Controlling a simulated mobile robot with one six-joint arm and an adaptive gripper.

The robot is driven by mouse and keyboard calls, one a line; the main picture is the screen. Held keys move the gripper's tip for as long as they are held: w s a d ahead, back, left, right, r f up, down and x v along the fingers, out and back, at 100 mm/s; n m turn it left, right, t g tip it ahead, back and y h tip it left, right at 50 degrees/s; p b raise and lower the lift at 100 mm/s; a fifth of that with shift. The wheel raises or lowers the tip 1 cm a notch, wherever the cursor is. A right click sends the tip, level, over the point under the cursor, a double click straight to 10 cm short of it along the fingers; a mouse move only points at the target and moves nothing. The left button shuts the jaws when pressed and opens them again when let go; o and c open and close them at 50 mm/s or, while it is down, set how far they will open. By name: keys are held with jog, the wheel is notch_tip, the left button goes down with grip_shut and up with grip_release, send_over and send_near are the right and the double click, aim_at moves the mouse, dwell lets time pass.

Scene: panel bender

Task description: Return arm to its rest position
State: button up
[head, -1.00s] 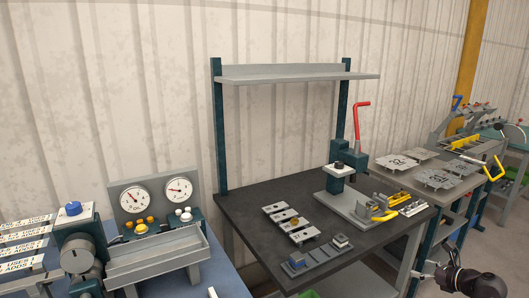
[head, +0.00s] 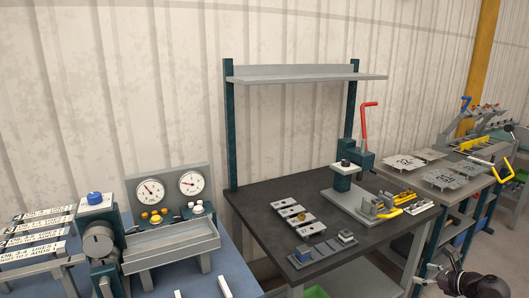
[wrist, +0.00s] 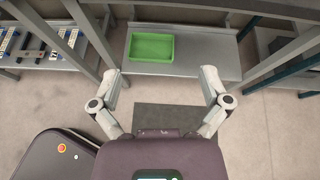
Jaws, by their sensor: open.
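My gripper (wrist: 161,88) shows in the wrist view with its two fingers spread wide apart and nothing between them. It hangs over the floor, in front of a low grey shelf (wrist: 200,62) that holds a green tray (wrist: 152,47). In the head view only a dark part of my arm shows at the bottom right edge; the fingers cannot be made out there.
In the head view a dark workbench (head: 270,220) carries a press with a red lever (head: 366,125), several small plates and fixtures. A blue bench with a gauge panel (head: 172,187) stands left. Another table (head: 470,188) stands right. Clear floor (wrist: 262,125) lies around my gripper.

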jog(key=w+a+f+n+g+p, duration=0.15)
jog(key=a+n+g, duration=0.25)
jog(key=a+n, duration=0.45)
jog(key=w+a+f+n+g+p, duration=0.1)
jog(key=a+f+n+g+p, duration=0.15)
jog(key=a+n, duration=0.65)
jog(key=s+a+n+g+h+p, duration=0.1)
jog(key=s+a+n+g+h, duration=0.1)
jog(key=a+n, duration=0.4)
jog(key=s+a+r+n+g+h+p, duration=0.1)
jog(key=a+n, duration=0.5)
jog(key=a, duration=0.6)
jog(key=shift+s+a+g+h+p, duration=0.2)
jog(key=shift+s+g+h+p, duration=0.6)
jog(key=shift+s+g+h, duration=0.3)
